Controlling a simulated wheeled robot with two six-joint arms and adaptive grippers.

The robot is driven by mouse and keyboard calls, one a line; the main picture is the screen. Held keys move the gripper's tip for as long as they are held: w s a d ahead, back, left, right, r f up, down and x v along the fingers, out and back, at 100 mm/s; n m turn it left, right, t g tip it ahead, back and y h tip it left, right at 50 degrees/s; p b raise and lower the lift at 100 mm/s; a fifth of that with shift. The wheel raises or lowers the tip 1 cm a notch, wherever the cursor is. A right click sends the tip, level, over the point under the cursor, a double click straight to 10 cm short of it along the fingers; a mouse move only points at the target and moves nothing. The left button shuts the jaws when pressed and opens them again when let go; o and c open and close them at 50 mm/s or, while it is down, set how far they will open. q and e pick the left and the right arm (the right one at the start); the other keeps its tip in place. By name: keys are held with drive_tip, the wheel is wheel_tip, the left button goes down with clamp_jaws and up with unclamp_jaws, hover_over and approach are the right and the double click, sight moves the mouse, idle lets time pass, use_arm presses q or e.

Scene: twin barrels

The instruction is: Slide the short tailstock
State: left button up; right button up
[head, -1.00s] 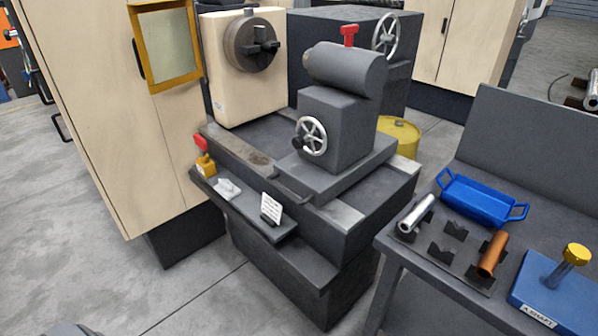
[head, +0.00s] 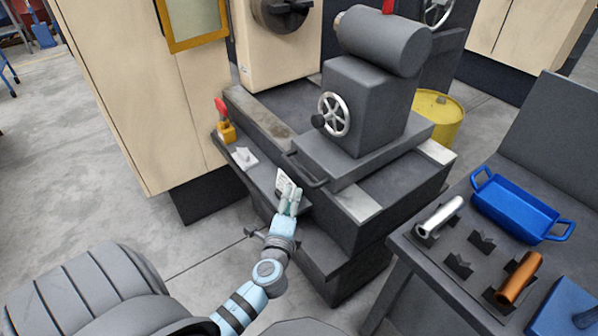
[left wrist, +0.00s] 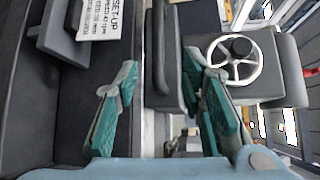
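The tailstock (head: 365,105) is a dark grey block with a thick cylinder on top, standing on a flat base on the lathe bed. Its side carries a silver handwheel (head: 333,114), also seen in the left wrist view (left wrist: 232,60). A dark bar handle (head: 303,169) sticks out along the front edge of its base. My left gripper (head: 290,200) is just in front of and below this handle. In the left wrist view its green-padded fingers (left wrist: 165,112) are spread and empty, with the bar handle (left wrist: 162,50) lying ahead between them. My right gripper is out of view.
A ledge with a white set-up card (left wrist: 97,18) and a red-knobbed lever (head: 224,118) runs along the lathe front. The chuck (head: 281,12) is at the back. At right, a bench holds a blue tray (head: 520,208), a silver cylinder (head: 440,215) and a copper one (head: 519,278).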

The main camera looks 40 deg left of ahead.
sight(298, 174)
use_arm(q)
drive_tip(key=x, duration=0.4)
drive_tip(key=b+x, duration=0.1)
drive_tip(key=x, duration=0.3)
drive_tip(key=b+x, duration=0.1)
drive_tip(key=x, duration=0.3)
drive_tip(key=shift+w+f, duration=0.1)
drive_tip(key=shift+f, duration=0.2)
drive_tip(key=shift+w+a, duration=0.3)
drive_tip(key=shift+w, duration=0.25)
clamp_jaws()
